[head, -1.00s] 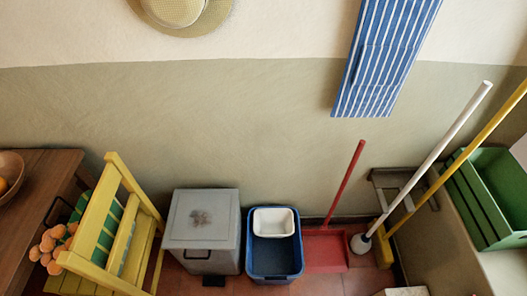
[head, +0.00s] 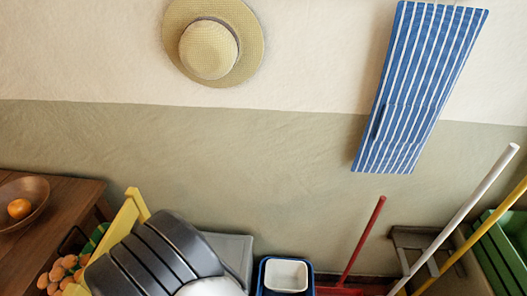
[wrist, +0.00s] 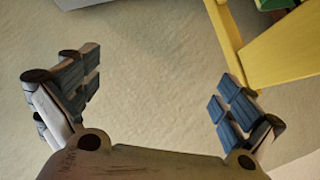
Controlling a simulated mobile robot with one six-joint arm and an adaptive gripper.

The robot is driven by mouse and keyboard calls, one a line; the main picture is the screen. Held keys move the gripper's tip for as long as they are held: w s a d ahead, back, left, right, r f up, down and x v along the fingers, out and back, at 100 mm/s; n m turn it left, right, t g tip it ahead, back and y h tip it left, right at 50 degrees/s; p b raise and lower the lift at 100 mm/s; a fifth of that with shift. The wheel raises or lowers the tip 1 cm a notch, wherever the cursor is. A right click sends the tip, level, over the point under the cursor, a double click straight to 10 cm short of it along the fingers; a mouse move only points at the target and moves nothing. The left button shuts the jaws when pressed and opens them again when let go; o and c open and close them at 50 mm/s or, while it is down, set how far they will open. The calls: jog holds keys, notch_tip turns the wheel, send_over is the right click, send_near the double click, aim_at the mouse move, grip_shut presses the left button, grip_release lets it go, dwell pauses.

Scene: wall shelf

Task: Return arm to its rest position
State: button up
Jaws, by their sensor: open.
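My gripper (wrist: 155,100) is open in the wrist view, its two fingers wide apart with nothing between them. Behind the fingers is the plain wall (wrist: 160,60). In the head view part of my own arm, dark and ribbed, shows at the bottom left, in front of the yellow chair and the grey bin. The fingers do not show in the head view.
The yellow chair (head: 135,208) is close to my arm; it also shows in the wrist view (wrist: 285,50). A wooden table (head: 75,200) with a fruit bowl (head: 36,190) stands left. A grey bin (head: 238,252), blue tub (head: 263,275) and brooms stand below. A hat (head: 240,30) and striped cloth (head: 415,90) hang above.

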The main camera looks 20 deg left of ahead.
jog(key=w+d+r+g+y, duration=0.1)
jog(key=w+d+r, duration=0.3)
jog(key=w+r, duration=0.5)
jog(key=w+d+r+n+g, duration=0.1)
jog(key=d+r, duration=1.6)
jog(key=d, duration=0.1)
jog(key=s+d+r+h, duration=0.1)
jog(key=s+d+r, duration=0.15)
jog(key=d, duration=0.55)
jog(key=s+d+r+h, duration=0.1)
jog(key=s+d+r, duration=0.15)
jog(key=d, duration=0.55)
jog(key=s+d+f+g+h, duration=0.2)
jog(key=s+d+h, duration=0.2)
jog(key=s+d, duration=1.1)
jog(key=d, duration=0.2)
jog(key=shift+d, duration=0.4)
jog(key=shift+c, duration=0.2)
